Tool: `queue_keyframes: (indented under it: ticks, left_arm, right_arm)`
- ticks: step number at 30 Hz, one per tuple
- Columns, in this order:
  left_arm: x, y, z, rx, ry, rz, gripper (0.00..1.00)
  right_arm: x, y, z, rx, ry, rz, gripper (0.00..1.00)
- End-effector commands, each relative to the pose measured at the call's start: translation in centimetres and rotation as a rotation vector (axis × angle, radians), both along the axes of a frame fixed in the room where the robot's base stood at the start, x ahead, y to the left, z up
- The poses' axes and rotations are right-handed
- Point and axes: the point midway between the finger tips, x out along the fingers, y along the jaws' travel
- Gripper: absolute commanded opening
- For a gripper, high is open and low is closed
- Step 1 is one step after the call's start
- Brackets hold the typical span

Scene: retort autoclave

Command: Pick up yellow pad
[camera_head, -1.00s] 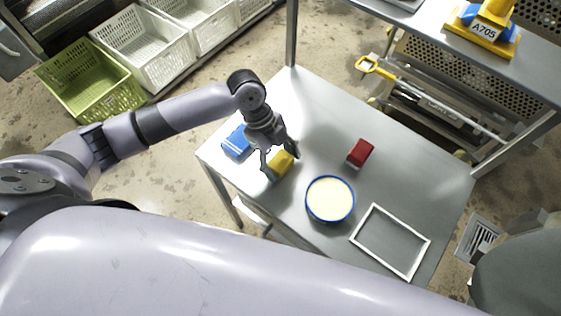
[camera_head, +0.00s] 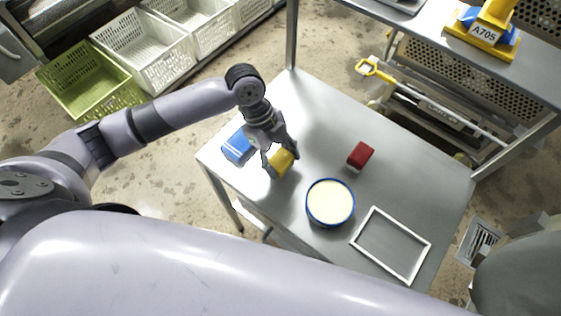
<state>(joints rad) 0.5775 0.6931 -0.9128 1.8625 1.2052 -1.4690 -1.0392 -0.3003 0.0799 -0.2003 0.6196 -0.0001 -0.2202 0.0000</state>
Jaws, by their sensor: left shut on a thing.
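The yellow pad (camera_head: 281,163) is a small block near the left side of the grey table (camera_head: 320,105). My left gripper (camera_head: 282,162) comes down over it from the upper left, with one finger on each side. The fingers are shut on the pad and hide parts of it. I cannot tell whether the pad touches the table. My right gripper is not in view.
A blue block (camera_head: 238,146) lies close to the left of the gripper. A red block (camera_head: 360,155), a blue-rimmed round bowl (camera_head: 330,222) and a white rectangular frame (camera_head: 372,212) are to the right. Crates (camera_head: 146,52) stand beyond the table.

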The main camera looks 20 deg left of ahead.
Motion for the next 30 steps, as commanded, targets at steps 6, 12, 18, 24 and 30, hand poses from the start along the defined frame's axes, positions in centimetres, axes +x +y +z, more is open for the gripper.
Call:
queue_keyframes:
  ticks: [6,12,18,24,30]
  left_arm:
    - [0.2,-0.1,5.3,-0.003,-0.008,-0.002,0.28]
    - [0.1,0.0,11.2,-0.001,-0.008,-0.002,0.28]
    - [0.0,0.0,15.5,-0.001,-0.005,-0.002,0.28]
    - [0.0,0.0,17.5,0.000,0.000,-0.001,0.28]
    - [-0.1,0.0,17.9,0.000,0.001,0.000,0.28]
  right_arm:
    - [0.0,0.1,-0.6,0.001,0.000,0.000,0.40]
    - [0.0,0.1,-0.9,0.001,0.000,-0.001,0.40]
    - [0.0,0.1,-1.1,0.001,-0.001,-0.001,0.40]
    - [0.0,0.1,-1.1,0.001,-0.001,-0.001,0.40]
    - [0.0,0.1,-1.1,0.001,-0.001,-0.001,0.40]
